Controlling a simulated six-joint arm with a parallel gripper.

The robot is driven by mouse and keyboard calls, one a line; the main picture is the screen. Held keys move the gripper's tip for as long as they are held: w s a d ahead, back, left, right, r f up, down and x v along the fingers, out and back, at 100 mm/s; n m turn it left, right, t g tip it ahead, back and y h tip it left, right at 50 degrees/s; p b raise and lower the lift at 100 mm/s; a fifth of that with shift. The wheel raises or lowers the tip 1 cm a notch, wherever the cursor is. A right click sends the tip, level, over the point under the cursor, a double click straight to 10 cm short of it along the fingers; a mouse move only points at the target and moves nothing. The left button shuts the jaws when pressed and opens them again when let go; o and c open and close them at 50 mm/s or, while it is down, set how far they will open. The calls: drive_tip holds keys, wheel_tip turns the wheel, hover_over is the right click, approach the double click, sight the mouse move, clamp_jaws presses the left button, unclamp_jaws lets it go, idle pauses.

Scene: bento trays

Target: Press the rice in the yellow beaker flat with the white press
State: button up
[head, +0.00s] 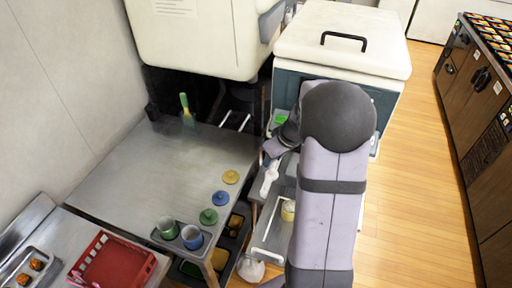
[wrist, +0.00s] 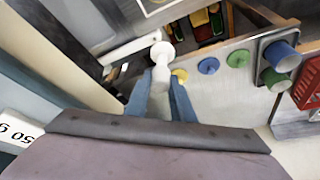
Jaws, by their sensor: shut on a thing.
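My gripper (head: 273,158) is over the grey stand beside the table, shut on the white press (head: 268,181). In the wrist view, the blue fingers of my gripper (wrist: 160,82) close on the press's white shaft, and its round white end (wrist: 162,52) points away from me. The yellow beaker (head: 288,212) stands on the lower part of the stand, to the right of and nearer than the press in the head view. Pale contents show at its top. My arm partly covers the beaker. I cannot make out the beaker in the wrist view. The press is apart from it.
A green beaker (head: 167,228) and a blue beaker (head: 192,237) stand in a small tray on the table. A red basket (head: 112,266) is front left. A white-lidded box (head: 342,45) stands behind my arm.

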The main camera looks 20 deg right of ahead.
drive_tip(key=s+d+f+n+y+b, duration=0.1)
drive_tip(key=s+d+f+n, duration=0.2)
drive_tip(key=s, duration=0.4)
drive_tip(key=shift+s+d+f+g+b, duration=0.2)
drive_tip(key=shift+d+f+g+b, duration=0.15)
drive_tip(key=shift+d+f, duration=0.35)
drive_tip(key=shift+f, duration=0.1)
drive_tip(key=shift+f+b, duration=1.8)
drive_tip(key=shift+f, duration=0.55)
drive_tip(key=shift+b, duration=0.35)
drive_tip(key=shift+f+b, duration=1.9)
drive_tip(key=shift+b, duration=0.3)
drive_tip(key=shift+a+f+b, duration=0.1)
drive_tip(key=shift+f+b, duration=0.15)
drive_tip(key=shift+b, duration=0.45)
idle(0.9)
